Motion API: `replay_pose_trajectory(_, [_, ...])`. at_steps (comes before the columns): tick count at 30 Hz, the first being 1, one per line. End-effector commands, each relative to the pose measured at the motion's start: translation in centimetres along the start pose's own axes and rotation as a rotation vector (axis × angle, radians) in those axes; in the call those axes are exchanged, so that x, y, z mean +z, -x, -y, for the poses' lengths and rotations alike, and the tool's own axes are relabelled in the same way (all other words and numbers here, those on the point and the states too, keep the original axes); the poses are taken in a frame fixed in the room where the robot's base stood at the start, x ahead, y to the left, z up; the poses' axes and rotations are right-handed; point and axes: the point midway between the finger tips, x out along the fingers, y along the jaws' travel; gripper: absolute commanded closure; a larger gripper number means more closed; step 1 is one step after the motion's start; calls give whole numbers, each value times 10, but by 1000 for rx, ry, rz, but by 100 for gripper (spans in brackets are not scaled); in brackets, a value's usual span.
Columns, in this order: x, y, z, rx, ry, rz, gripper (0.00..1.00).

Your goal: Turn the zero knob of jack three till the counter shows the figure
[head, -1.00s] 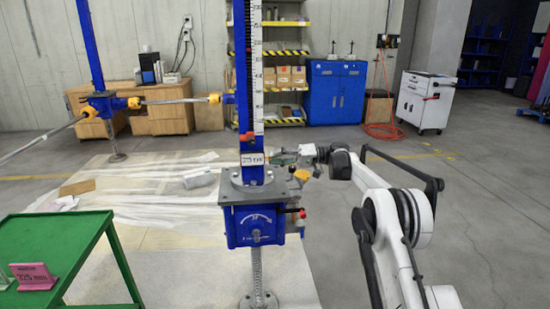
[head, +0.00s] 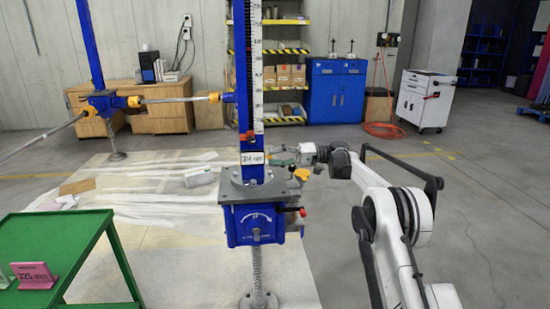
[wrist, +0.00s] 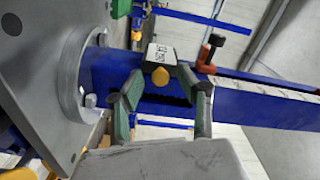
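The jack's blue body (head: 255,225) stands at the centre of the head view, with a blue column and a white scale above it. A small white counter (head: 252,158) sits low on the column; its figures are too blurred to read surely. In the wrist view the yellow zero knob (wrist: 160,77) projects beside the counter housing (wrist: 161,54). My gripper (wrist: 165,82) has its green-grey fingers apart, on either side of the knob, with visible gaps. In the head view my gripper (head: 283,161) is right of the column; the knob is hidden there.
A pink card (head: 34,275), apparently reading 325 mm, stands on the green table (head: 80,240). A red-tipped handle (head: 302,212) projects from the jack's right side. In the wrist view a red-orange part (wrist: 206,60) sits on the column beside the counter. Floor to the right is open.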

Motion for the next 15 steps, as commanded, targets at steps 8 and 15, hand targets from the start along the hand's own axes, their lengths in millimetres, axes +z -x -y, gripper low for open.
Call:
replay_pose_trajectory(8, [0, 2, 0, 0, 0, -1, 64])
replay_pose_trajectory(15, [-1, 32, 0, 1, 0, -4, 64])
